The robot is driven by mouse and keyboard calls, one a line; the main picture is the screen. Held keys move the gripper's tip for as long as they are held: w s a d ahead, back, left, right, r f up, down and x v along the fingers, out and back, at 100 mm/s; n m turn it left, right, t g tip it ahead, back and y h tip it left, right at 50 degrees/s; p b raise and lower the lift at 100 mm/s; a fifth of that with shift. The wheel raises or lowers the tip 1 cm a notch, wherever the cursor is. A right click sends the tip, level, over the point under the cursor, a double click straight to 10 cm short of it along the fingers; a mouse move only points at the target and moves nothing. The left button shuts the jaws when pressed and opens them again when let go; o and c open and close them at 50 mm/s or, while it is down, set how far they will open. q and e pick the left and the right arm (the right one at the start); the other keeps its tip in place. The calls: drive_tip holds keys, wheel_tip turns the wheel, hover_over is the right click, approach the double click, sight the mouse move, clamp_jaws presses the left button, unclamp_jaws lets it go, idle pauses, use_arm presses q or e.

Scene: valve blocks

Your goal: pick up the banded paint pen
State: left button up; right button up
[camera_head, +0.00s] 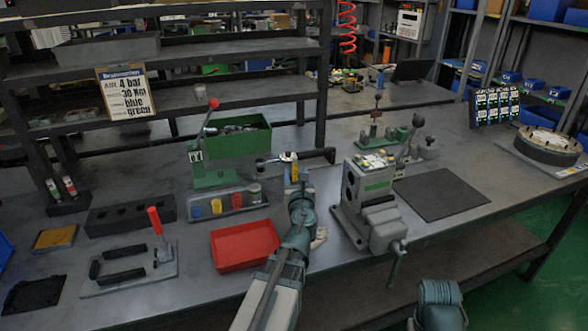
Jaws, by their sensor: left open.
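Two upright pens stand in a black holder (68,205) at the far left of the bench. My left gripper (296,178) is open over the middle of the bench, far to the right of the pens. A small yellow and silver item (290,158) shows close by its tips; I cannot tell whether they touch. My right arm shows only in part at the bottom right; its gripper is not in view.
Between the pens and my left gripper are a black slotted block (130,216), a tray of coloured parts (225,205) and a green bin (237,140). A red tray (245,247) and a red-handled clamp (155,220) lie nearer. A vise (375,205) stands right.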

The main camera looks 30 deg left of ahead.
sight(294, 158)
use_arm(q)
drive_tip(key=shift+r+p+x, duration=0.15)
drive_tip(key=shift+p+x, duration=0.05)
drive_tip(key=shift+x, duration=1.7)
drive_tip(key=shift+r+p+x, duration=0.15)
drive_tip(key=shift+x, duration=1.75)
clamp_jaws()
